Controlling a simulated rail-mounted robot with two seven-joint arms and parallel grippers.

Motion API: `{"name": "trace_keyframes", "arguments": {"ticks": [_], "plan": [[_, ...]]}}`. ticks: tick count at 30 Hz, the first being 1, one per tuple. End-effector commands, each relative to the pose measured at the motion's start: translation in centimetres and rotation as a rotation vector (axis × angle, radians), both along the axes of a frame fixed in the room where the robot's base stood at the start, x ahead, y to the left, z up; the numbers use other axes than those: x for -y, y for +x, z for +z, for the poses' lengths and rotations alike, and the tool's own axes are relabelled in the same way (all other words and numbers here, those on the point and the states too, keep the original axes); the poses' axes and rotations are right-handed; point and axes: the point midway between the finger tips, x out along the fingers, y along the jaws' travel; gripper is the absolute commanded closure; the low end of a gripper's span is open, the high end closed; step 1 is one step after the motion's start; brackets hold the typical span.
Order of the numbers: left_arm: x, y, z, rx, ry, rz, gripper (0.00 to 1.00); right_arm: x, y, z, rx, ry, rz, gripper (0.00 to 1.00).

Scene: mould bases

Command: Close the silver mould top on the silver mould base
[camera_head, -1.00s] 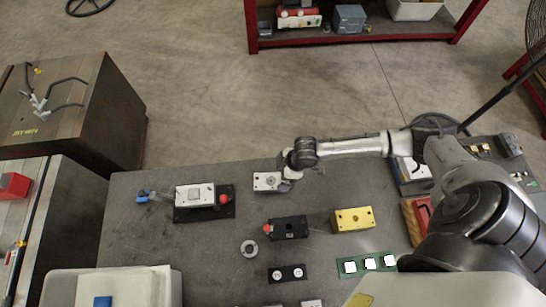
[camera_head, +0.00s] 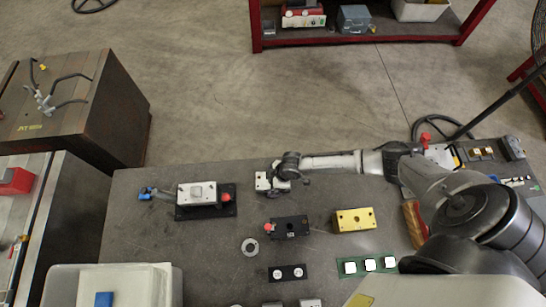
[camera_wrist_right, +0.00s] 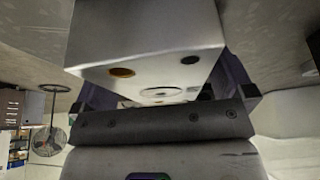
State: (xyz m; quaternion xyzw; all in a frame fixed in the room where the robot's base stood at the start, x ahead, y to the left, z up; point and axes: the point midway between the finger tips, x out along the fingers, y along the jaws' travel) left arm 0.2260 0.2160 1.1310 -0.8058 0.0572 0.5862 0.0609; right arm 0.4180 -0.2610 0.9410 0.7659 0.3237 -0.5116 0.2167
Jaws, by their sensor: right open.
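A silver block with holes in its face, which looks like the silver mould top (camera_head: 263,181), lies near the table's back edge. My right gripper (camera_head: 281,181) is at its right end and hides part of it. In the right wrist view the block (camera_wrist_right: 150,45) fills the upper middle, between the dark open fingers; whether they touch it I cannot tell. Another silver block, which may be the silver mould base (camera_head: 190,190), sits on a black plate to the left, with a red knob and a blue handle beside it. My left gripper is not in view.
A black block (camera_head: 290,228) with a red knob and a yellow block (camera_head: 355,219) stand in front. A metal ring (camera_head: 250,246), a black plate with two round parts (camera_head: 287,273) and a green board (camera_head: 368,264) lie nearer. A white bin (camera_head: 60,285) is front left.

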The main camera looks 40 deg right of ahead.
Motion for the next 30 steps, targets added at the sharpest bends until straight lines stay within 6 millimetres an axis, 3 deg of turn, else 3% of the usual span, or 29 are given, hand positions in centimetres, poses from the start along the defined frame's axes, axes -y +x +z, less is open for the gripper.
{"name": "trace_keyframes", "arguments": {"ticks": [5, 30], "plan": [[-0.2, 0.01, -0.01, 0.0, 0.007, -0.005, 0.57, -0.02, -0.01, 0.01, 0.0, 0.0, 0.0, 0.0], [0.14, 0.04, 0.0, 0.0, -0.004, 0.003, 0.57, -0.01, -0.03, 0.01, -0.001, 0.001, -0.001, 0.8]]}}
